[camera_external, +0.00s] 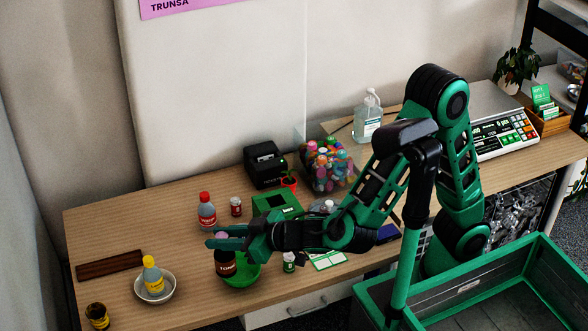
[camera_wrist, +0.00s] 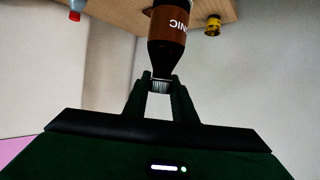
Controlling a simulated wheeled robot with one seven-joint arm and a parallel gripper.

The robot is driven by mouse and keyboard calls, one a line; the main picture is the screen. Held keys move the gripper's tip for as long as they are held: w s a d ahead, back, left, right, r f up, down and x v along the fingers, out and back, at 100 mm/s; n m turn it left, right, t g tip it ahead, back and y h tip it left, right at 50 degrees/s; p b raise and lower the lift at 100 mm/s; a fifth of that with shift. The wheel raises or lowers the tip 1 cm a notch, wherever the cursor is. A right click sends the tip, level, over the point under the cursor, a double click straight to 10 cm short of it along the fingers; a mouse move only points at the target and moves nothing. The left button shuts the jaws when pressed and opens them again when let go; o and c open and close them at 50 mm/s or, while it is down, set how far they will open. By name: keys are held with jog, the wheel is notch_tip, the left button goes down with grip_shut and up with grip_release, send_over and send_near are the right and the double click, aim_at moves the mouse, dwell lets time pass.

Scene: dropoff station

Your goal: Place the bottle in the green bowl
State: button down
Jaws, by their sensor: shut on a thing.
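I cannot tell whether the bottle touches the bowl. In the wrist view the bottle (camera_wrist: 166,45) has its pale ribbed cap between the two fingers of my gripper (camera_wrist: 160,87), which are shut on it. The bowl does not show in the wrist view.
A red-capped bottle (camera_external: 206,212) and a small dark jar (camera_external: 236,206) stand behind. A green-labelled small bottle (camera_external: 289,262) stands to the right. The desk's left part (camera_external: 110,232) is mostly free.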

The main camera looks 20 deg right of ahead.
jog(key=w+d+f, duration=0.3)
jog(key=w+f, duration=0.7)
jog(key=shift+w+d+f, duration=0.2)
jog(key=shift+w+f, duration=0.2)
jog(key=shift+f, duration=0.6)
jog(key=c, duration=1.5)
grip_release()
jog(key=shift+o, duration=0.2)
jog(key=shift+r, duration=0.1)
